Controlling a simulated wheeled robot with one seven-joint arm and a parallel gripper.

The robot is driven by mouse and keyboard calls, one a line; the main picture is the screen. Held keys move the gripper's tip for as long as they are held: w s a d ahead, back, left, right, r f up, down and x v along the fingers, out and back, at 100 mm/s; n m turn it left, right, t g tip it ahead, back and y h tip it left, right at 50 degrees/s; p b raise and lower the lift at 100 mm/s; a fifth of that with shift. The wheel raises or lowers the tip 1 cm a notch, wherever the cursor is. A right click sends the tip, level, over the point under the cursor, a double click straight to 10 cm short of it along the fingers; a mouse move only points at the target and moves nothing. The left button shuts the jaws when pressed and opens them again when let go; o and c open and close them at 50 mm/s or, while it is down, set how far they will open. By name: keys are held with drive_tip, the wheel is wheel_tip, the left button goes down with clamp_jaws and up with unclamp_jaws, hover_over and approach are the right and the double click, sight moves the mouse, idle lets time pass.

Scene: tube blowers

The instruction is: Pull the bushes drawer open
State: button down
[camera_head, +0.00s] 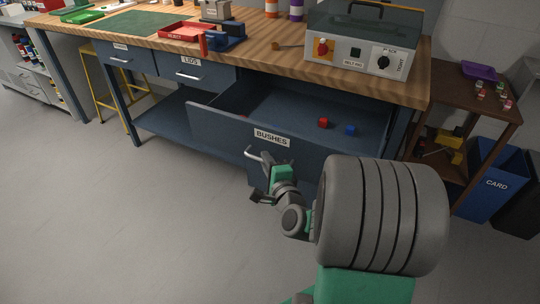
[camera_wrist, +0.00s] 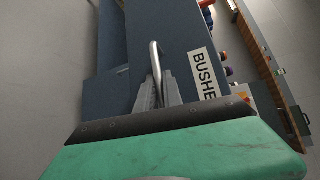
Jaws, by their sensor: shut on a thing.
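The bushes drawer (camera_head: 220,119) is a blue drawer under the workbench, labelled BUSHES.
The lids drawer (camera_head: 190,74) to the left is shut. A brown side table (camera_head: 480,90) and a blue CARD bin (camera_head: 497,186) are at right. The floor at left is clear.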

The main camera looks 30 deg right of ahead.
idle(0.3)
drive_tip(key=c, duration=1.5)
unclamp_jaws()
drive_tip(key=s+a+r, duration=0.1)
drive_tip(key=s, duration=0.6)
drive_tip(key=shift+s, duration=0.35)
drive_tip(key=shift+a, duration=0.1)
